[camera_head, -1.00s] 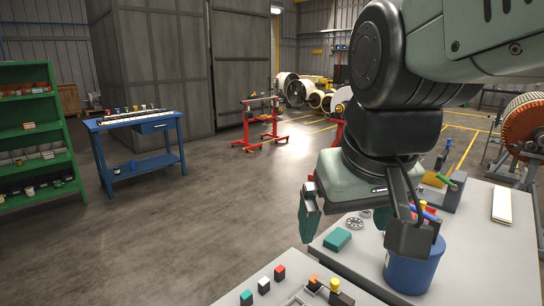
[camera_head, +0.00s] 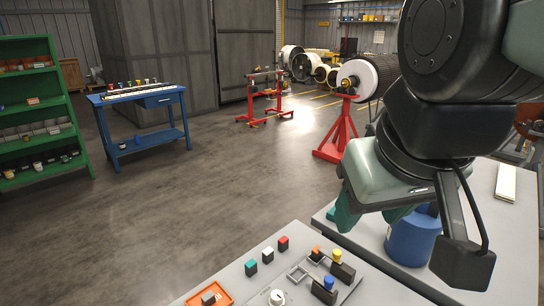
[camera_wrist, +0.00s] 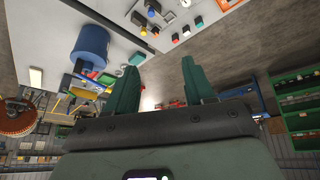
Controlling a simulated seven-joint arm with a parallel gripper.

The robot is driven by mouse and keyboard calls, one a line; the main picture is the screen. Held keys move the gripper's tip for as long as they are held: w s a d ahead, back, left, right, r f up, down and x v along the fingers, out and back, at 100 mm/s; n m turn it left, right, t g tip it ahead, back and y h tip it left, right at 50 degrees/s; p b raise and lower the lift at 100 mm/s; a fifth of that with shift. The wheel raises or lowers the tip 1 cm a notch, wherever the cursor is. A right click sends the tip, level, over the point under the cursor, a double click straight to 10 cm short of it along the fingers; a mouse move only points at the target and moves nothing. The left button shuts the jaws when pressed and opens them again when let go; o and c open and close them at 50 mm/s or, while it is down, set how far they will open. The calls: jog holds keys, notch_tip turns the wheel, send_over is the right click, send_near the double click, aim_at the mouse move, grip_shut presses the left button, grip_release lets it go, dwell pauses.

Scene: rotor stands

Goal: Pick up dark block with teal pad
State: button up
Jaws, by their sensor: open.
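The dark block with a teal pad (camera_head: 251,267) stands upright on the grey table's left part in the head view, at the left end of a short row with a white-topped block (camera_head: 268,254) and a red-topped block (camera_head: 283,243). In the wrist view the teal pad (camera_wrist: 198,21) shows near the top, past the right finger. My gripper (camera_head: 372,218) is open, with teal fingers and nothing between them. It is above and to the right of the block, well apart from it. The wrist view also shows the open fingers (camera_wrist: 160,62).
Yellow- and blue-topped dark blocks (camera_head: 341,271) and an orange tray (camera_head: 209,296) share the near table. The floor (camera_head: 220,190) left of the tables is clear.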

jog(key=w+a+f+n+g, duration=0.1)
jog(key=w+a+n, duration=0.1)
jog(key=w+n, duration=0.35)
jog(key=w+a+f+n+g, duration=0.1)
jog(key=w+a+f+n, duration=0.15)
jog(key=w, duration=0.55)
jog(key=n+g, duration=0.3)
jog(key=n, duration=1.4)
send_over(251, 263)
notch_tip(251, 263, down, 28)
notch_tip(251, 263, down, 6)
jog(key=shift+w+r, duration=0.15)
jog(key=shift+r, duration=0.1)
notch_tip(251, 263, down, 6)
jog(key=shift+r, duration=0.15)
grip_shut()
